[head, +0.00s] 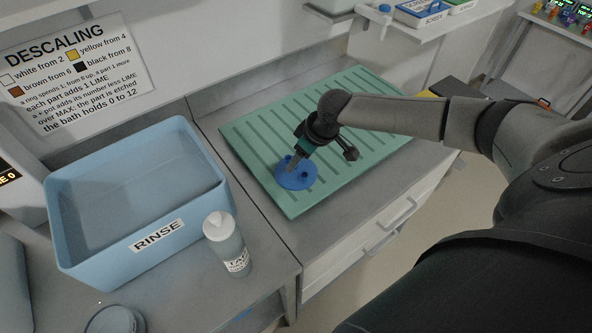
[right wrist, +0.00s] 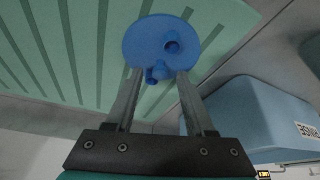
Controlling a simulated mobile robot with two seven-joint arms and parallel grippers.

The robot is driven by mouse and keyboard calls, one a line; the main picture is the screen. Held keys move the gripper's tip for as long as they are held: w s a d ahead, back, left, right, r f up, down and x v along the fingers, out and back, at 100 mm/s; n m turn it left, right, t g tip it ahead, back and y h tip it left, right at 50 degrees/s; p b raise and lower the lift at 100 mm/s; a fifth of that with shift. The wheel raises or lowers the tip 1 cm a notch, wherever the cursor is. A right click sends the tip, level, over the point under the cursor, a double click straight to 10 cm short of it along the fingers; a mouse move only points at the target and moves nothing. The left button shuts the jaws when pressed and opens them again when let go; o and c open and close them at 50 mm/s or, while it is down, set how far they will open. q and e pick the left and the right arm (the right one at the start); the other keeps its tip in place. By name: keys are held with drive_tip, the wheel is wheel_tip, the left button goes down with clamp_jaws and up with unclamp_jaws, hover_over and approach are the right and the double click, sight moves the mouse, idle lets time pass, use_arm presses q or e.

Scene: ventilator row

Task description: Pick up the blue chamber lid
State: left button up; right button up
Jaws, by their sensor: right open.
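The blue chamber lid (head: 296,174) is a round blue disc lying on the green ribbed mat (head: 262,150), near the mat's left front part. In the right wrist view the lid (right wrist: 150,40) shows short knobs or ports on its face. My right gripper (head: 291,168) comes in from the right and points down at the lid. In the right wrist view its two fingers (right wrist: 153,78) are apart, with their tips at the lid's near edge, by one knob. Whether they touch it I cannot tell. My left gripper is not in view.
A blue RINSE tub (head: 150,245) stands left of the mat, with a white labelled bottle (head: 228,245) in front of it. A descaling sign (head: 70,70) is on the wall. A shelf (head: 450,20) with small boxes is at the back right.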

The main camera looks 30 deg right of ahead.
drive_tip(key=shift+w+f, duration=0.15)
drive_tip(key=shift+f, duration=0.25)
clamp_jaws()
idle(0.4)
